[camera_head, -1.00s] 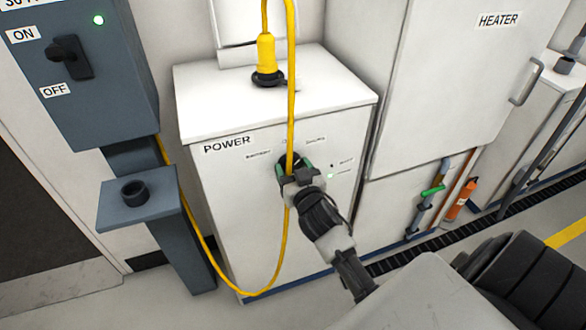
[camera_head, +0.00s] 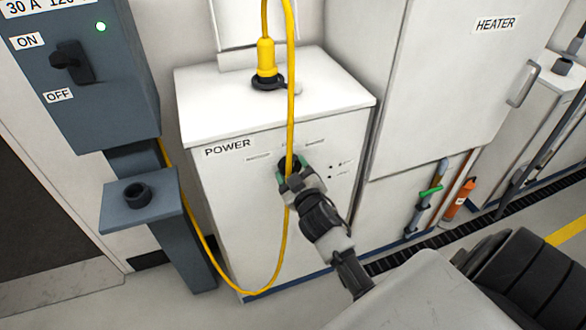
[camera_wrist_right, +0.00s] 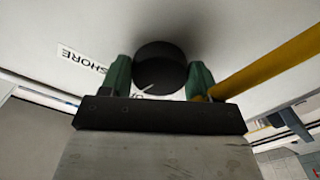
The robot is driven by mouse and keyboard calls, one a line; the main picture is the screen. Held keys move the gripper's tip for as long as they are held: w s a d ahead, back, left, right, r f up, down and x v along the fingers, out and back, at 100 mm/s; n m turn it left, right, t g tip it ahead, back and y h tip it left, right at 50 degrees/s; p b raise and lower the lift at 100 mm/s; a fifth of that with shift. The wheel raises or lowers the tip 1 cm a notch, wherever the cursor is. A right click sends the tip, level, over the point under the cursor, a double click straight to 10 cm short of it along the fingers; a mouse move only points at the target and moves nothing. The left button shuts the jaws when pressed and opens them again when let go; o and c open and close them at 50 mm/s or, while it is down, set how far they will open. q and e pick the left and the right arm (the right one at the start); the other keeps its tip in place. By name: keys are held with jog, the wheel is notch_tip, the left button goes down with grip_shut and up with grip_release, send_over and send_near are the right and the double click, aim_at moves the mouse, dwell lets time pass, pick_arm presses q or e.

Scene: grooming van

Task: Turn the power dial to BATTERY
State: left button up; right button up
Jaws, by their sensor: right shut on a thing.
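The white power cabinet (camera_head: 240,200), labelled POWER, stands in the middle of the head view. Its dial is mostly hidden there behind my right gripper (camera_head: 294,171) and a yellow cable. In the right wrist view the round black dial (camera_wrist_right: 160,68) sits between the green fingers of my right gripper (camera_wrist_right: 159,80), which is shut on it. The dial's white pointer mark (camera_wrist_right: 146,90) points down-left, toward a small label mostly hidden by the gripper. A SHORE label (camera_wrist_right: 83,67) shows further left. The BATTERY label (camera_head: 258,157) is blurred in the head view. My left gripper is not in view.
The yellow cable (camera_head: 291,100) hangs in front of the cabinet, close beside my right gripper. A grey ON/OFF switch box (camera_head: 100,115) with a lit green lamp stands left. A HEATER cabinet (camera_head: 440,90) stands right.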

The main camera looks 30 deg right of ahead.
jog(key=n, duration=0.5)
jog(key=shift+r+n+p, duration=0.1)
jog(key=shift+n+p, duration=0.2)
jog(key=shift+p, duration=0.1)
jog(key=n, duration=0.6)
jog(key=shift+n, duration=0.3)
jog(key=o, duration=0.9)
jog(key=shift+p, duration=0.3)
jog(key=b+v, duration=0.1)
jog(key=v, duration=1)
jog(key=shift+d+b, duration=0.1)
jog(key=shift+b, duration=0.25)
jog(key=shift+w, duration=0.1)
